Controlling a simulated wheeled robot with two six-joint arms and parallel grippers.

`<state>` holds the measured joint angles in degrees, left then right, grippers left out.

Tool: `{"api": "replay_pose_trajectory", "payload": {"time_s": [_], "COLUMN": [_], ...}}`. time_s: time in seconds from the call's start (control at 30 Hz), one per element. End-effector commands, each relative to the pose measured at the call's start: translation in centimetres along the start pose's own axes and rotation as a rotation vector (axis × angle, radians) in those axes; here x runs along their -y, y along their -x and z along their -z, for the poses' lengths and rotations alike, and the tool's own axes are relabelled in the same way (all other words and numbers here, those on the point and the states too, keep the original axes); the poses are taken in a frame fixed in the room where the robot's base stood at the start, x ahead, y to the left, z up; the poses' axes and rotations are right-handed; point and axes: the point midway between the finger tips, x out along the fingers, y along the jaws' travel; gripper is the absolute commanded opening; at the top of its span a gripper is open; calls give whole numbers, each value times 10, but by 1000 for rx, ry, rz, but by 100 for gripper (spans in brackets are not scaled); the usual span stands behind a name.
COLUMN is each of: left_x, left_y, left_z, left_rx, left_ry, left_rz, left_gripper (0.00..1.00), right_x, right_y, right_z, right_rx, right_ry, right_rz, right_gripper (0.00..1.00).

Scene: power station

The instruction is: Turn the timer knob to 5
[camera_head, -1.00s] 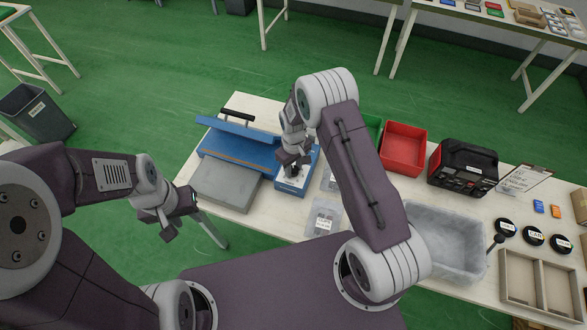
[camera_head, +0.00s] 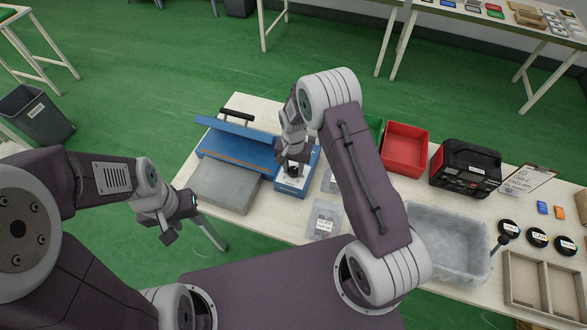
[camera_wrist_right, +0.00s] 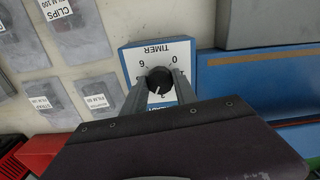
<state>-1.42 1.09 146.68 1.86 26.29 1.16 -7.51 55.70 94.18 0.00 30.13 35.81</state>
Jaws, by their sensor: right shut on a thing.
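The timer is a blue box with a white dial face (camera_wrist_right: 182,54) and a black round knob (camera_wrist_right: 159,78). In the wrist view the dial is upside down, with 6 and 0 on the far side. The knob's white mark points toward the near side of the dial; the figure there is partly hidden and hard to read. My right gripper (camera_wrist_right: 158,84) has its fingers on both sides of the knob and is shut on it. In the head view the timer box (camera_head: 283,187) is under my right gripper (camera_head: 292,171). My left gripper (camera_head: 190,203) hangs away from the table; its finger opening is unclear.
A blue-and-grey hinged press (camera_head: 235,150) stands left of the timer. Labelled bags (camera_head: 324,220) lie close on its right. A red bin (camera_head: 405,147), a black-and-red device (camera_head: 465,168) and a grey tray (camera_head: 448,243) are further right.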

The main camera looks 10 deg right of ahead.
Motion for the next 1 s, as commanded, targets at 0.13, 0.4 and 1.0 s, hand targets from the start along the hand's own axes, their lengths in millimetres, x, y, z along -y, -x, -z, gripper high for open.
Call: {"api": "replay_pose_trajectory", "payload": {"time_s": [0.13, 0.4, 1.0], "left_x": [0, 0, 0], "left_y": [-2, -4, -8], "left_z": [0, 0, -1], "left_rx": [0, 0, 0], "left_ry": [0, 0, 0], "left_rz": [0, 0, 0], "left_gripper": [36, 36, 36], "right_x": [0, 0, 0], "right_y": [-1, 0, 0], "right_z": [0, 0, 0], "right_rx": [0, 0, 0], "right_ry": [-137, -394, -905], "right_rz": [0, 0, 0], "right_gripper": [0, 0, 0]}}
